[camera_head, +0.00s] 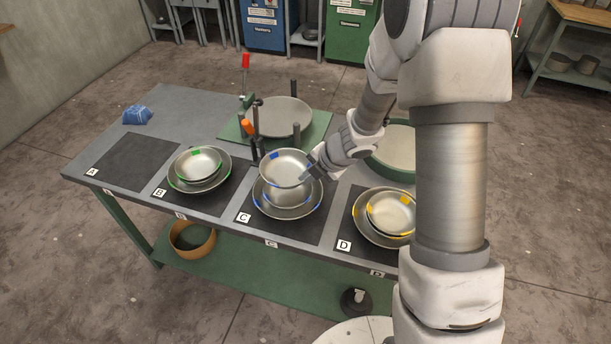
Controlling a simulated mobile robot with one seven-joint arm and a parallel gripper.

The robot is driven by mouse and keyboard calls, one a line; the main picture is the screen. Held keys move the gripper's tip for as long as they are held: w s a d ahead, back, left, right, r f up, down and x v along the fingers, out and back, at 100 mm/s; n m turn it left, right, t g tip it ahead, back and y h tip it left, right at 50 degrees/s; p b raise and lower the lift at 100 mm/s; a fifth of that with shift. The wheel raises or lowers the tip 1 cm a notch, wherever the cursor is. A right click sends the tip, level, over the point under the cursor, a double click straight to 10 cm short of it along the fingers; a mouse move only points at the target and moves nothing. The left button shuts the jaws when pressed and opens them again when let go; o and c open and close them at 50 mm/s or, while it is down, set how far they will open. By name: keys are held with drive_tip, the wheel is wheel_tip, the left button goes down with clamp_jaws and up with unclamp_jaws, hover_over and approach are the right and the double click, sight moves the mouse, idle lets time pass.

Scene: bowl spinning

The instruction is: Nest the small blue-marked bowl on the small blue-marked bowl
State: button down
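A small blue-marked bowl (285,166) is at the fingers of my gripper (312,169), which are at its right rim and appear closed on it. This bowl is over mat C, above a stack of blue-marked bowls. Below it shows another small bowl (286,197), inside a wider blue-marked bowl (288,214) on mat C. The upper bowl hides the far part of the lower small bowl. I cannot tell whether the two small bowls touch.
Green-marked bowls (199,165) stand on mat B and yellow-marked bowls (390,213) on mat D. Mat A (130,162) is empty. Behind are a round metal disc (281,116) with upright clamps (246,90), and a green-rimmed round piece (392,148). A blue object (138,115) lies at the back left.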

drive_tip(key=shift+f+b, duration=3.3)
drive_tip(key=shift+b, duration=0.25)
drive_tip(key=c, duration=1.3)
unclamp_jaws()
drive_tip(key=shift+f, duration=0.1)
drive_tip(key=shift+c, duration=0.2)
drive_tip(key=shift+s+d, duration=0.1)
drive_tip(key=shift+p+v, duration=1.25)
drive_tip(key=shift+v, duration=0.35)
drive_tip(key=o, duration=0.6)
drive_tip(key=shift+c, duration=0.2)
